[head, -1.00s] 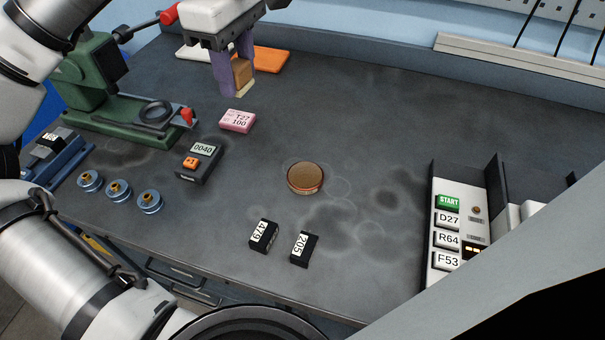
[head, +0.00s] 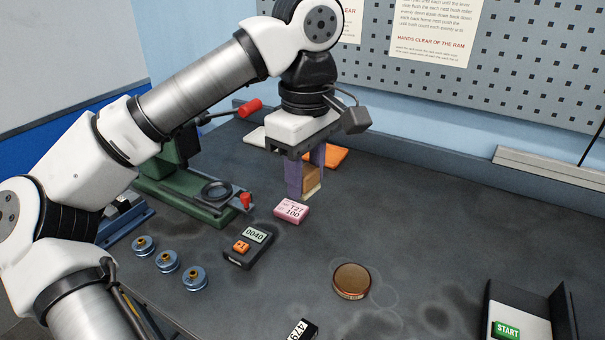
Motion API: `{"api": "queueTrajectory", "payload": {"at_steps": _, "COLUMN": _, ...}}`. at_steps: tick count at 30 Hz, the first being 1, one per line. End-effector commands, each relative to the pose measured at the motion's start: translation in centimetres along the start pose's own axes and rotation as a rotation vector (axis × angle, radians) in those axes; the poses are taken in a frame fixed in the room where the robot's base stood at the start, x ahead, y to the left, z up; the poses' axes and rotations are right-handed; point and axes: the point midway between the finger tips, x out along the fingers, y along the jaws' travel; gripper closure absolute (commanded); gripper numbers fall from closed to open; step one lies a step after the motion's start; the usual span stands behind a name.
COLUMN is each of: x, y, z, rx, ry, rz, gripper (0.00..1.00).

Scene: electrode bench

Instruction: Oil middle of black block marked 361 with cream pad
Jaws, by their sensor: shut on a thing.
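My gripper (head: 306,182) has purple fingers and is shut on a tan block with a cream pad (head: 312,190) on its underside, held over the back middle of the bench. A black block with a white label reading 479 (head: 302,331) is cut off by the bottom edge of the head view. No block marked 361 can be read. A blue vise (head: 122,222) at the left is partly hidden by my arm, and any label in it cannot be read.
Near my gripper are a pink T27 100 block (head: 291,212), an orange pad (head: 337,156) and a white pad (head: 256,137). A 0040 meter (head: 248,246), round brown-topped tin (head: 351,281), green press (head: 190,200), several blue spools (head: 167,261) and START panel (head: 507,330) stand around. Bench right of centre is clear.

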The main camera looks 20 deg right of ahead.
Motion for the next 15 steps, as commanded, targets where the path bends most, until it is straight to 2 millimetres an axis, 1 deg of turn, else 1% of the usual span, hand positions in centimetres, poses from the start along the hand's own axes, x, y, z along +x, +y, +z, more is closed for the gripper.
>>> {"api": "queueTrajectory", "payload": {"at_steps": 5, "x": 4.3, "y": 1.5, "z": 3.3, "rx": 0.282, "ry": 0.001, "rz": -0.006, "gripper": 0.81}}
{"api": "queueTrajectory", "payload": {"at_steps": 6, "x": 5.4, "y": 1.8, "z": 4.2, "rx": 0.357, "ry": 0.001, "rz": -0.006, "gripper": 0.81}}
{"api": "queueTrajectory", "payload": {"at_steps": 9, "x": 7.6, "y": 2.3, "z": 6.2, "rx": 0.527, "ry": 0.000, "rz": -0.004, "gripper": 0.81}}
{"api": "queueTrajectory", "payload": {"at_steps": 12, "x": 9.2, "y": 2.5, "z": 7.8, "rx": 0.651, "ry": -0.001, "rz": -0.001, "gripper": 0.81}}
{"api": "queueTrajectory", "payload": {"at_steps": 15, "x": 10.1, "y": 2.6, "z": 8.6, "rx": 0.720, "ry": -0.003, "rz": 0.002, "gripper": 0.81}}
